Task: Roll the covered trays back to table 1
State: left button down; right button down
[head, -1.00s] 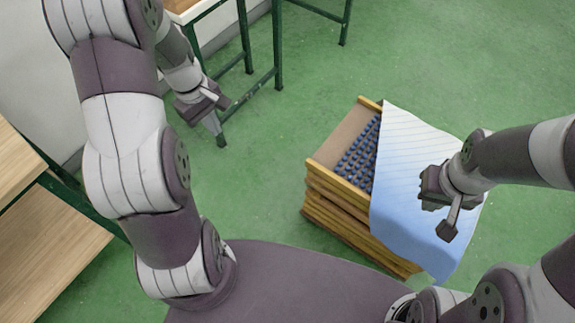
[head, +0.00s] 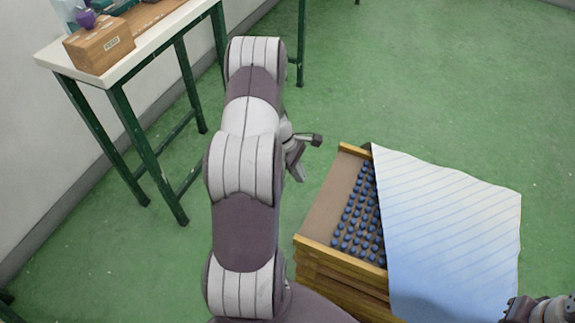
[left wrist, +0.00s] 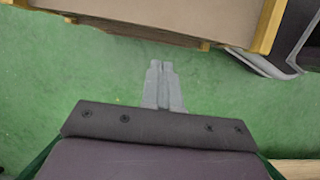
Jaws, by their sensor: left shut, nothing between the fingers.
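A stack of wooden trays (head: 318,247) sits on the green floor at the lower right of the head view. The top tray has a brown bed with rows of blue knobs. A pale blue striped cloth (head: 445,225) lies over its right part; the left part is bare. My left gripper (head: 308,155) is shut and empty, in the air left of the stack's far end. In the left wrist view its fingertips (left wrist: 160,66) are together, below a tray edge (left wrist: 130,28) and apart from it in the picture. My right gripper (head: 525,308) is partly cut off at the lower right corner.
A white-topped table (head: 70,62) with green legs stands by the wall at upper left, bearing a wooden box (head: 100,45) with a purple thing on it. Green floor is open beyond the stack and between it and the table.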

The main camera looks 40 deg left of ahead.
pick_arm(q)
jog(key=shift+w+d+r, duration=0.1)
jog(key=shift+w+d, duration=0.1)
jog(key=shift+d, duration=0.45)
jog(key=shift+w+d, duration=0.15)
jog(key=shift+d, duration=0.45)
